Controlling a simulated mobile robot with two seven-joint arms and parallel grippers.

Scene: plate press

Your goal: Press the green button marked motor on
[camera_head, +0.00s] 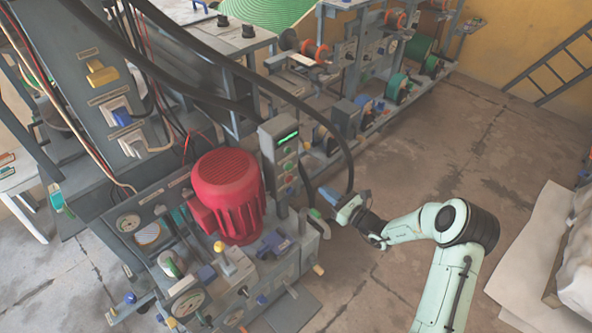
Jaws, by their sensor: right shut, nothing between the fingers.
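A grey upright control box (267,152) stands just right of the red motor, with a bright green lit strip (287,138) near its top. Below the strip is a column of small buttons (289,168); their colours and markings are too small to read, so I cannot tell which is the motor-on button. My right gripper (326,194) is shut and empty. It is to the right of and lower than the button column in the picture, apart from the box, pointing left toward it. My left gripper is not in view.
The red motor (228,190) sits on the machine left of the box. A thick black hose (328,122) arches over the box and comes down close to my right gripper. Gauges and valves crowd the machine's front. Open concrete floor (440,135) lies to the right; pale sheets (530,245) lie at the far right.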

